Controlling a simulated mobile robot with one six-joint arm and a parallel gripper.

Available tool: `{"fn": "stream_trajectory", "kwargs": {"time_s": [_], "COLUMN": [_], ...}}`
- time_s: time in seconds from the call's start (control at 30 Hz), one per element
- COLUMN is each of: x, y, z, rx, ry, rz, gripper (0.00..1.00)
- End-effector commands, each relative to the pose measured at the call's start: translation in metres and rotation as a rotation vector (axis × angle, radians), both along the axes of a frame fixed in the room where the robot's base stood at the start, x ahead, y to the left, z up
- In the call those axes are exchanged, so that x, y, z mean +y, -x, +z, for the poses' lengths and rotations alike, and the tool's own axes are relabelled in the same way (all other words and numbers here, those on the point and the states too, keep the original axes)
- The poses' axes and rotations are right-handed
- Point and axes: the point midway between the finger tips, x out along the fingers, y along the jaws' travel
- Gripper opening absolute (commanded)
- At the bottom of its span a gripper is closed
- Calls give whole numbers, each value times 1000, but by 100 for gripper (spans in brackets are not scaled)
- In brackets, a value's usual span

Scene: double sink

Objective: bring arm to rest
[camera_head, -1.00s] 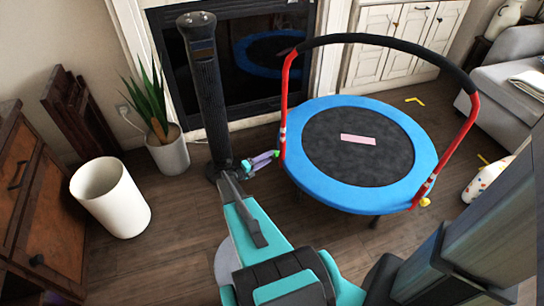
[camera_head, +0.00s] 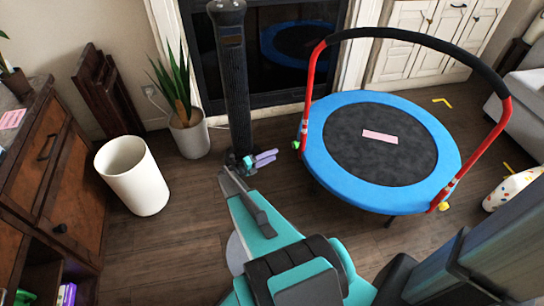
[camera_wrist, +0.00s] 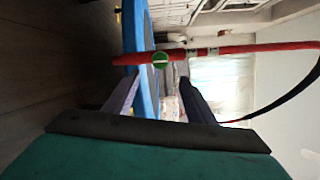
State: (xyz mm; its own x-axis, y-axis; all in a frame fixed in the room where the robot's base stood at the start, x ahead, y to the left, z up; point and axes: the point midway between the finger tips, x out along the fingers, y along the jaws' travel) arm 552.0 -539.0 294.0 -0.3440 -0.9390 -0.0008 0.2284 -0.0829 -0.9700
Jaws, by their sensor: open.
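My gripper (camera_head: 273,157) shows in the head view just left of the trampoline, low over the wooden floor. Its two purple fingers point right, toward the trampoline, with a gap between them. In the wrist view, my gripper (camera_wrist: 158,95) has its fingers spread apart with nothing held between them. My teal and black arm parts fill the lower middle of the head view.
A blue-rimmed trampoline (camera_head: 318,155) with a red and black handlebar stands right of my gripper. A white bin (camera_head: 135,178), a potted plant (camera_head: 190,135) and a wooden cabinet (camera_head: 75,190) stand to the left. Bare floor (camera_head: 165,240) lies between cabinet and arm.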

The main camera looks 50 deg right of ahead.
Motion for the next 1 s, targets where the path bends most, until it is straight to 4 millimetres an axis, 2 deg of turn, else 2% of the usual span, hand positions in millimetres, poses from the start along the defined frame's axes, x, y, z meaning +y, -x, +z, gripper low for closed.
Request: {"fn": "stream_trajectory", "kwargs": {"time_s": [0.3,0.47,0.57,0.73,0.87,1.0], "x": [1,12,25,57,89,124], "y": [-1,-12,-23,-39,-38,-27], "z": [1,7,12,26,37,44], "rx": [0,1,4,10,6,-10], "ry": [0,0,-2,-5,-31,-86], "rz": [3,25,48,98,121,124], "gripper": [50,50,50,50,50,50]}}
